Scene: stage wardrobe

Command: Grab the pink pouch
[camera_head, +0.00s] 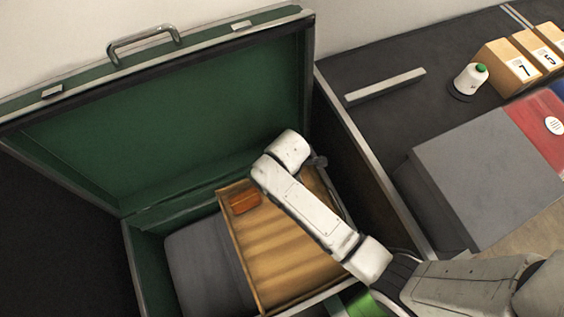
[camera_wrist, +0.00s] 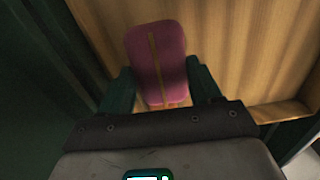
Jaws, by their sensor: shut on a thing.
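The pink pouch (camera_wrist: 172,48) shows in the wrist view as a rounded pink block with a tan stripe down its middle. My gripper (camera_wrist: 160,85) has its two dark green fingers on either side of the pouch's near end and is shut on it. The wooden tray (camera_head: 285,255) inside the open green case lies beneath. I cannot tell whether the pouch still touches the tray floor. In the head view my white arm reaches over the tray's right side and hides the pouch and most of the gripper.
The green case (camera_head: 180,130) stands open, its lid raised at the back. An orange item (camera_head: 245,203) lies in the tray's far left corner. A grey block (camera_head: 205,268) sits left of the tray. On the dark surface at right are a white spool (camera_head: 470,78) and numbered boxes (camera_head: 508,68).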

